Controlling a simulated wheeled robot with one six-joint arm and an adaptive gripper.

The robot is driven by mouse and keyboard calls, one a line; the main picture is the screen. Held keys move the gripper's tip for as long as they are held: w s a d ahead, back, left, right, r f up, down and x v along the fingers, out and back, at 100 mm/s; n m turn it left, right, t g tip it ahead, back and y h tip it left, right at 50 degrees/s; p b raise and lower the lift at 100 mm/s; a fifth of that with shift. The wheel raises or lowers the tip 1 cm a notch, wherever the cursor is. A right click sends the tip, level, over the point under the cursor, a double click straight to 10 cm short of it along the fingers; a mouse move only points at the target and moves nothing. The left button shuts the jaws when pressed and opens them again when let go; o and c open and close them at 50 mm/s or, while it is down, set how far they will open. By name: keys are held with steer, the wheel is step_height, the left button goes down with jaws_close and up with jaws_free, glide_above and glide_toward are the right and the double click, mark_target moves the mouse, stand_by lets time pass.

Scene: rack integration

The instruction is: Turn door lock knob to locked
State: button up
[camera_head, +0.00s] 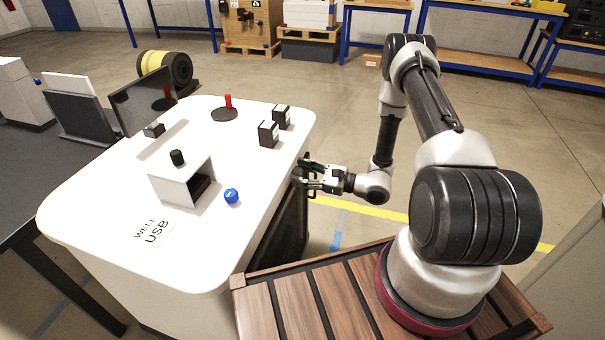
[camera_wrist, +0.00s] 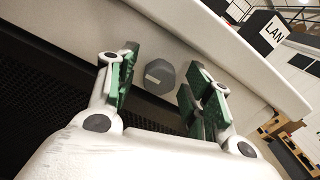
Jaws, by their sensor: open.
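The door lock knob (camera_wrist: 159,77) is a dark grey, many-sided knob with a pale mark on its face. In the wrist view it sits on a light panel under the white tabletop's edge. My gripper (camera_head: 308,177) is at the right side of the white table, by its edge. In the wrist view my gripper (camera_wrist: 161,84) is open, its green-padded fingers on either side of the knob with gaps showing. I cannot tell how far the tips reach along it. The knob is hidden in the head view.
The white table (camera_head: 180,245) carries a white box (camera_head: 168,188), a blue ball-like object (camera_head: 231,196), black cubes (camera_head: 268,134) and a red-handled piece (camera_head: 228,102). Its overhanging edge is close to my gripper.

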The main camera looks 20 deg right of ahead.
steer(key=c, duration=1)
steer(key=shift+m, duration=0.3)
steer(key=m, duration=1.2)
steer(key=shift+m, duration=0.3)
steer(key=m, duration=0.4)
steer(key=shift+w+m, duration=0.1)
steer(key=shift+m, duration=0.2)
